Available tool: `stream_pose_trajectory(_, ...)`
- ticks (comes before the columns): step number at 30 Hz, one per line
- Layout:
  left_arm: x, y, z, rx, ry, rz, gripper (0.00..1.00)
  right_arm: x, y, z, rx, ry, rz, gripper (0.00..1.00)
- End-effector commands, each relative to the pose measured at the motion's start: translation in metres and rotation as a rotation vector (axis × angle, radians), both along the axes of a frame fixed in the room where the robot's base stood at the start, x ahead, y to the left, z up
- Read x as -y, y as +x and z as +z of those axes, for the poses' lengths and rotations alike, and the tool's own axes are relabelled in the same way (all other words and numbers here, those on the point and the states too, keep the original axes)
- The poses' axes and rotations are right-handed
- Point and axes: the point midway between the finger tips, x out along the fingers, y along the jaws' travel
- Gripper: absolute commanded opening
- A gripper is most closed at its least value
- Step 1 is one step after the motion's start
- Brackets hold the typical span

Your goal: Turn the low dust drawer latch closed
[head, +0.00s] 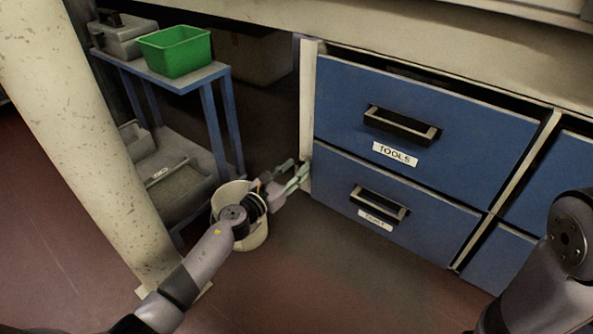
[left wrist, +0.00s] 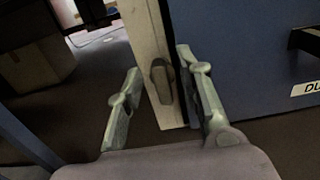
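The low dust drawer (head: 385,215) is blue, with a dark handle and a white label, below the drawer labelled TOOLS. A corner of it and its label show in the left wrist view (left wrist: 285,75). The latch (left wrist: 162,82) is a small grey-brown knob on the pale post beside the drawer, its long side close to upright along the post. My left gripper (head: 290,174) is open at the post; in the left wrist view its fingers (left wrist: 158,64) appear on either side of the latch, with no clear contact. The latch is hidden in the head view. My right gripper is out of view.
A pale bucket (head: 250,236) stands on the floor under my left wrist. A blue-legged cart (head: 215,75) carries a green bin (head: 175,50) at the left. A thick pale column (head: 85,130) stands in front of the cart. The floor before the drawers is clear.

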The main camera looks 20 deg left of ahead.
Motion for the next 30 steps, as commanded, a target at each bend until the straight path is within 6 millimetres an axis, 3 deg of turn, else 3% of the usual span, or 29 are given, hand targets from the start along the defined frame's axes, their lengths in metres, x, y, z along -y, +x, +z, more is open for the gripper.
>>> stream_pose_trajectory(4, 0.0034, 0.0100, 0.0000, 0.000, 0.001, 0.000, 0.33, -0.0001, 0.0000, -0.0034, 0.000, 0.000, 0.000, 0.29)
stream_pose_trajectory(13, 0.0042, 0.0115, 0.0002, 0.000, 0.000, 0.000, 0.33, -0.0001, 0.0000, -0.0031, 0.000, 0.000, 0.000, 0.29)
stream_pose_trajectory(28, 0.0041, 0.0112, 0.0002, 0.000, -0.001, 0.000, 0.00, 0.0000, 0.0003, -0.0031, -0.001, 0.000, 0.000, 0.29)
stream_pose_trajectory(30, 0.0042, 0.0111, 0.0002, 0.000, -0.001, 0.000, 0.00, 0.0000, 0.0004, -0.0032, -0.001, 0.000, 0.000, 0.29)
